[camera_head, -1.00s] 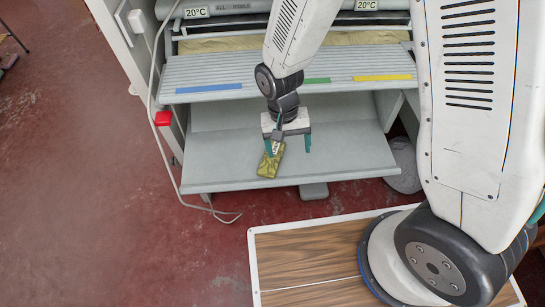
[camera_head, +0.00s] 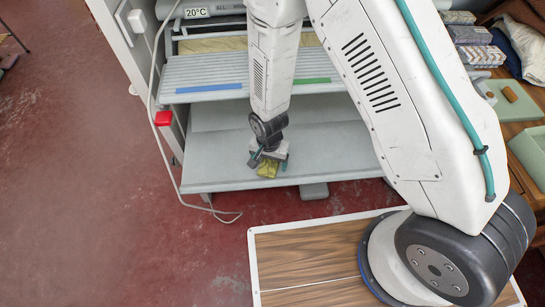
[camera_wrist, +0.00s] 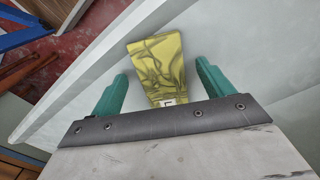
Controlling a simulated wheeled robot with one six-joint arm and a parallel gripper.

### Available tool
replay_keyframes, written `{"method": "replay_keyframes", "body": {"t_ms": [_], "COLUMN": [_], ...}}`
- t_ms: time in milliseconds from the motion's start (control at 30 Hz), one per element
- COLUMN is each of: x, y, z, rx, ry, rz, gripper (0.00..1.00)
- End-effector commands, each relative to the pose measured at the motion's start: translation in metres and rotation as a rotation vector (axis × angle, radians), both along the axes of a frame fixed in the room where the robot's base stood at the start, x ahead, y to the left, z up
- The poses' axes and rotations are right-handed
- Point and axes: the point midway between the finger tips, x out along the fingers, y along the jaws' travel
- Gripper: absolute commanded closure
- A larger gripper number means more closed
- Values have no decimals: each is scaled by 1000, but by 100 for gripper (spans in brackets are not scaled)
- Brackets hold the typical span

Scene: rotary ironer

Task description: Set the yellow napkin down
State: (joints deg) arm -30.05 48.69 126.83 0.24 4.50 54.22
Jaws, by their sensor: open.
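The yellow napkin (camera_head: 267,171) is a small folded cloth with dark green-grey patterning, at the lower grey shelf (camera_head: 215,176) of the ironer. My gripper (camera_head: 269,163) is right over it and hides part of it. In the wrist view the napkin (camera_wrist: 158,60) shows between my two teal fingers, with gaps on both sides. The fingers are apart and do not clasp it. A small white label shows at the napkin's near end. The napkin appears to lie on the shelf, but I cannot see its underside.
Above is a slatted shelf with a blue strip (camera_head: 209,88) and a green strip (camera_head: 313,81). The lower shelf is bare left of the napkin. Folded cloths (camera_head: 472,34) lie at the right.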

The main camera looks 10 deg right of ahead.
Motion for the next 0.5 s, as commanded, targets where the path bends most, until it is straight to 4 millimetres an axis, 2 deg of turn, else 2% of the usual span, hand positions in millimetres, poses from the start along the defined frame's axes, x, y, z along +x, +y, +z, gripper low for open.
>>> {"method": "replay_keyframes", "body": {"t_ms": [267,300,433,467,500], "x": [0,0,0,0,0], "y": [0,0,0,0,0], "z": [-5,-4,-4,-4,-4], "rx": [0,0,1,1,1], "ry": [-1,-1,0,0,0], "rz": [1,1,1,1,1], "gripper": [20,26,62,68,68]}}
